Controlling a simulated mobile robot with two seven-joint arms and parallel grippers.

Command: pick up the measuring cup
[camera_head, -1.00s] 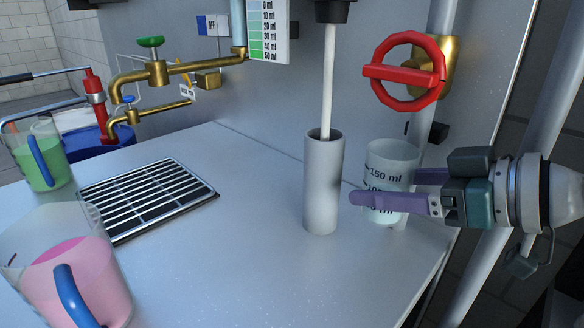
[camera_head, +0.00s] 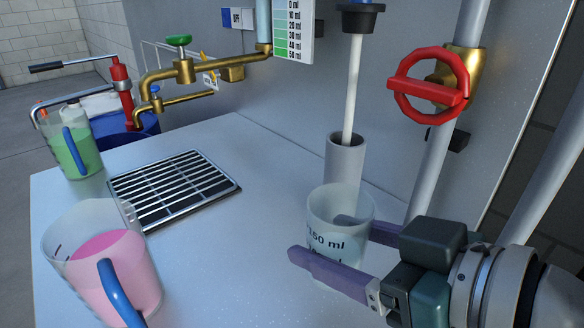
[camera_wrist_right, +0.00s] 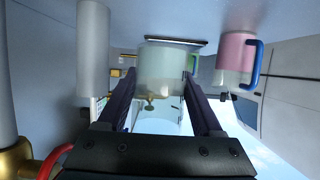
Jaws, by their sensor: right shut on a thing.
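The measuring cup (camera_head: 338,204) is a clear frosted beaker with black marks, one reading 150 ml. It stands about upright in front of the grey tube. My right gripper (camera_head: 318,238) comes in from the right and is shut on the cup, with one purple finger on each side. In the right wrist view the cup (camera_wrist_right: 165,68) sits between the two dark fingers. The near finger hides the cup's lower part in the head view, and I cannot tell how far its base is from the counter. My left gripper is not in view.
The grey tube (camera_head: 345,158) with a white rod stands close behind the cup. A red valve wheel (camera_head: 428,86) is at the upper right. A pink jug (camera_head: 118,270), a green jug (camera_head: 80,150) and a drain grate (camera_head: 175,190) are on the left. The counter's middle is clear.

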